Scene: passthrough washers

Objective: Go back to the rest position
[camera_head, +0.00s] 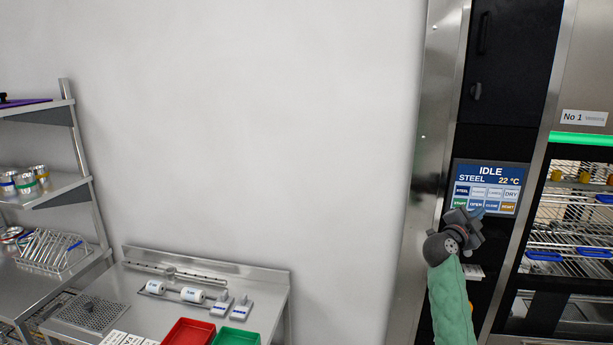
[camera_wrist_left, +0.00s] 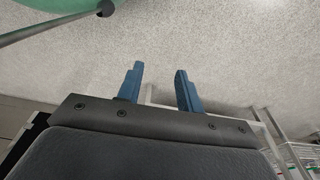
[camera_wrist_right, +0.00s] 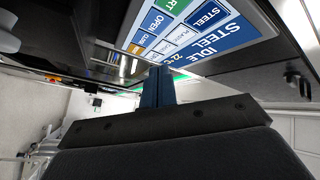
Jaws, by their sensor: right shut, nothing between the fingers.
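My right gripper (camera_head: 478,212) is raised in front of the washer's control panel (camera_head: 490,187), which reads IDLE, STEEL, 22 °C. It overlaps the lower left of the panel in the head view. In the right wrist view its blue fingers (camera_wrist_right: 158,88) are together with nothing between them, close to the panel screen (camera_wrist_right: 200,25). My left gripper is out of the head view. In the left wrist view its two blue fingers (camera_wrist_left: 160,88) are apart and empty, above a speckled floor (camera_wrist_left: 225,45). I cannot tell whether the right fingers touch the screen.
The washer (camera_head: 437,120) with a glass door and wire racks (camera_head: 565,240) stands at the right. A steel table (camera_head: 140,302) with a red bin (camera_head: 190,333) and a green bin (camera_head: 238,337) is lower left. Shelves (camera_head: 70,185) stand at the far left. Bare wall lies between.

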